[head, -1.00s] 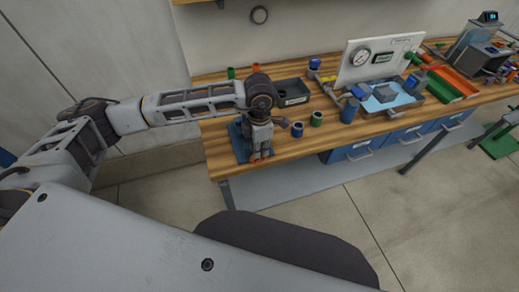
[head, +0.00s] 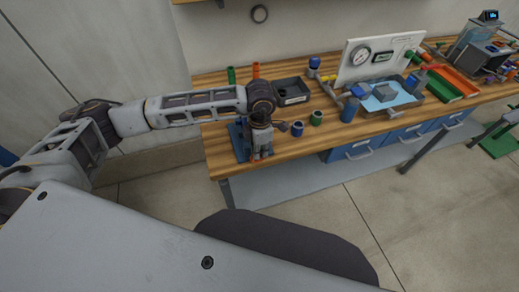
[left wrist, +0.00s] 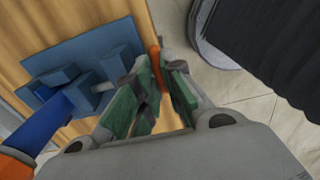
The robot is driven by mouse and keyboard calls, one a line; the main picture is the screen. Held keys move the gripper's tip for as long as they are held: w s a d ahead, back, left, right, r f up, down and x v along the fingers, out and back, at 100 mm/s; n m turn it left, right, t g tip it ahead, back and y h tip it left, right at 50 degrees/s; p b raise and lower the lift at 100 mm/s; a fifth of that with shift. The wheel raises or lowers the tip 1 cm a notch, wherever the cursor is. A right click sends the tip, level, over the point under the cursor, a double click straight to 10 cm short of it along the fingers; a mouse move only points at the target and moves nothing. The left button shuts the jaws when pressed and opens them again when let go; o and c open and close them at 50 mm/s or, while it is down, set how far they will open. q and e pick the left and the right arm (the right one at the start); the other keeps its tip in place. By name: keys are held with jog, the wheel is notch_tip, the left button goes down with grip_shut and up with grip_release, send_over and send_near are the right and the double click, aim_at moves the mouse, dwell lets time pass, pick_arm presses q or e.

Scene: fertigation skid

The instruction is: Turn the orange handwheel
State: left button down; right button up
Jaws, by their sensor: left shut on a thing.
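The orange handwheel shows as a thin orange rim (left wrist: 155,57) between my left gripper's fingers in the left wrist view. Most of the wheel is hidden by the fingers. My left gripper (left wrist: 163,85) has green finger pads and is shut on that rim. In the head view my left gripper (head: 260,152) points down at the near left end of the bench, and only a little orange shows by its tips. A blue mount (left wrist: 80,70) stands beside the gripper; it also shows in the head view (head: 240,136). My right gripper is not in view.
A blue pipe with an orange end (left wrist: 15,160) lies close to the gripper in the left wrist view. On the wooden bench (head: 222,163), a dark bin (head: 291,92) and blue (head: 297,129) and green (head: 317,118) cups stand near my arm. A gauge panel (head: 370,60) is farther right.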

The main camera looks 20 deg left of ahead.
pick_arm(q)
jog(key=shift+w+d+g+y+b, duration=0.2)
jog(key=shift+d+g+y+b, duration=0.15)
jog(key=shift+y, duration=0.25)
jog(key=shift+a, duration=0.1)
jog(key=c, duration=1.8)
grip_release()
jog(key=shift+r, duration=0.1)
notch_tip(320, 180, up, 12)
jog(key=d, duration=0.1)
jog(key=shift+w+d+f, duration=0.15)
jog(key=shift+w+f, duration=0.05)
jog(key=shift+w, duration=0.25)
